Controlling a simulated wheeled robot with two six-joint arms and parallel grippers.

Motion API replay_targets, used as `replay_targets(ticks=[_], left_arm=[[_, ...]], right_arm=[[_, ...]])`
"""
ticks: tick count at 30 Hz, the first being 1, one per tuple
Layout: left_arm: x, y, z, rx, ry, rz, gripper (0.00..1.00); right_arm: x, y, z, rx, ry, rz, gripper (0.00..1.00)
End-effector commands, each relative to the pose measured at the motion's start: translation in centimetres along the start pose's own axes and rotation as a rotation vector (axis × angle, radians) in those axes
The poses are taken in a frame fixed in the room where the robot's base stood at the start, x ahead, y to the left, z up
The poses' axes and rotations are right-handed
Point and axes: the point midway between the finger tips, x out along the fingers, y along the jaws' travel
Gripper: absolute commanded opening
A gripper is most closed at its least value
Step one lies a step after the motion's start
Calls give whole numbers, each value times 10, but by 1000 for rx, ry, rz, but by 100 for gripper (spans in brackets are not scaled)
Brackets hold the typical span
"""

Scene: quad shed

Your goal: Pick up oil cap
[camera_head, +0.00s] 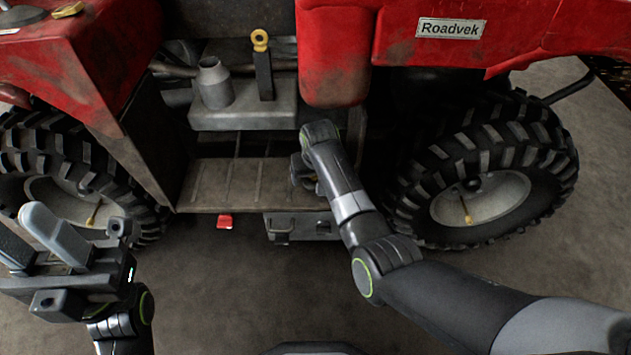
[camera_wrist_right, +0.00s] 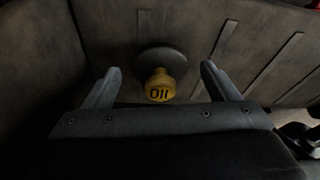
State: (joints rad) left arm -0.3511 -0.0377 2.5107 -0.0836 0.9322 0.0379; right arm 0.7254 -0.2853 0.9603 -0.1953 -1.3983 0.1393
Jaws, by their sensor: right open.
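The oil cap (camera_wrist_right: 160,86) is yellow with dark "OIL" lettering and a dark round disc (camera_wrist_right: 163,58) at its far end. In the right wrist view it is on the ribbed footwell floor (camera_wrist_right: 200,60), between the fingers of my right gripper (camera_wrist_right: 160,71). The gripper is open, with a gap on both sides of the cap. In the head view my right gripper (camera_head: 305,174) is over the footwell's right part, mostly hidden by my arm, and the cap is hidden. My left gripper (camera_head: 15,222) is open and empty at the lower left, away from the quad.
A grey filler neck (camera_head: 214,84) and a dipstick with a yellow ring (camera_head: 260,40) stand on the grey engine block (camera_head: 245,117). Red bodywork (camera_head: 335,60) overhangs at right. Large tyres (camera_head: 490,165) flank the footwell. A small red tab (camera_head: 225,221) shows below it.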

Motion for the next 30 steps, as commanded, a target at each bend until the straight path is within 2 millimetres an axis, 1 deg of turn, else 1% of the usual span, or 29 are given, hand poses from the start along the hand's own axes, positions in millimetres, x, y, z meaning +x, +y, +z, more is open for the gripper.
replay_targets(ticks=[1,2,10,11,21,22,30], left_arm=[[-7,0,0,3,6,-8,36],[-8,0,0,4,9,-12,36],[-5,0,0,6,21,-18,36],[-5,0,0,6,21,-18,36],[-6,0,0,6,17,-17,36],[-6,0,0,6,16,-17,36],[-5,0,0,5,15,-16,36]], right_arm=[[7,-1,2,0,0,0,81],[8,-1,2,0,0,0,81],[6,-2,2,0,0,0,81],[6,-2,2,0,-1,0,79],[7,-1,2,0,-1,0,35],[6,-1,2,0,-1,0,33],[6,-1,2,0,-1,0,32]])
